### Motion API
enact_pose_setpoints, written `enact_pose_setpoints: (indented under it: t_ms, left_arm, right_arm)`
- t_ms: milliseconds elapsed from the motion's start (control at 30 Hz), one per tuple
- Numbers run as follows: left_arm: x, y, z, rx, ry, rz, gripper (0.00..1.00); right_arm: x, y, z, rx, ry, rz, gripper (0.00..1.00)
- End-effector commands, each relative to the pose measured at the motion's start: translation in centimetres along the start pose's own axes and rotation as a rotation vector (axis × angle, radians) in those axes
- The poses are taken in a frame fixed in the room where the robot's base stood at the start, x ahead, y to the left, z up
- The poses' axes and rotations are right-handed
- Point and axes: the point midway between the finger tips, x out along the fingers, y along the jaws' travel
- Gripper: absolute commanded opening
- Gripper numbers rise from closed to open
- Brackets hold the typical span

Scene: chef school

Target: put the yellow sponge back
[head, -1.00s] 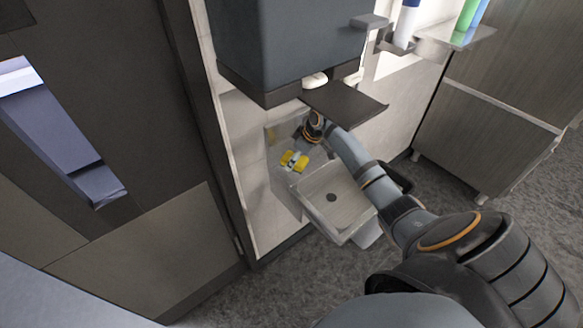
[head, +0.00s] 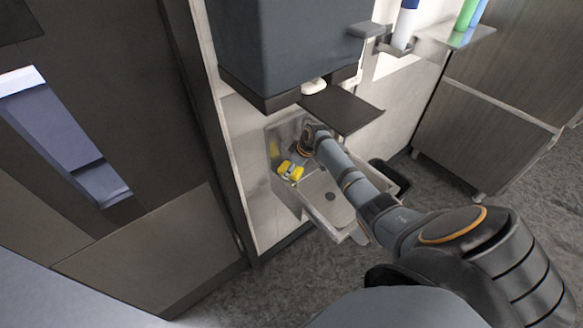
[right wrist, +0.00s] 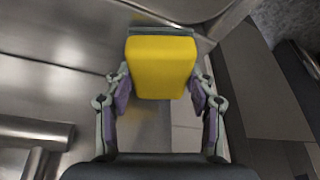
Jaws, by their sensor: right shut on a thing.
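The yellow sponge (head: 288,170) is in my right gripper (head: 295,173), over the left back part of the metal sink (head: 345,214). In the right wrist view the sponge (right wrist: 161,66) sits between the two fingers of the right gripper (right wrist: 160,88), one finger against each side. The sponge's far end is close to a grey metal edge. I cannot tell whether its underside touches the sink. My left gripper is not in view.
A dark shelf (head: 342,109) under a large grey wall box (head: 292,45) juts out above the sink and my right wrist. The metal backsplash (head: 287,132) stands close behind the sponge. A black bin (head: 391,176) is at the sink's right. The basin is empty.

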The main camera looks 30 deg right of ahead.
Motion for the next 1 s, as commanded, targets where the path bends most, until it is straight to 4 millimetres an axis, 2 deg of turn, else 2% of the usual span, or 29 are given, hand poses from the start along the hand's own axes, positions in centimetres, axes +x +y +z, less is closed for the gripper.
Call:
enact_pose_setpoints:
  t_ms: [100, 133, 300, 667, 767, 1000]
  left_arm:
    - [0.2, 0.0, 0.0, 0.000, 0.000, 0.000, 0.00]
    - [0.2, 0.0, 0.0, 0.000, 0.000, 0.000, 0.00]
    - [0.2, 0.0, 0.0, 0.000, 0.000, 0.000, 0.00]
    - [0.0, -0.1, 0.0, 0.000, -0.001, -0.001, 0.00]
    - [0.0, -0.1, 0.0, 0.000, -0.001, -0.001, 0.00]
    - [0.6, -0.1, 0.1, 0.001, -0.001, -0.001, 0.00]
  right_arm:
    - [0.3, 0.0, 0.1, 0.001, 0.000, 0.000, 0.26]
    - [0.3, 0.0, 0.1, 0.001, 0.000, 0.000, 0.57]
    - [0.2, 0.0, 0.1, 0.001, 0.000, 0.000, 0.78]
    - [-0.3, 0.1, 0.0, 0.000, 0.000, 0.001, 0.78]
    - [-1.8, 0.2, 0.0, 0.000, 0.001, 0.004, 0.78]
    - [-7.6, 0.2, 0.1, -0.002, 0.000, 0.005, 0.78]
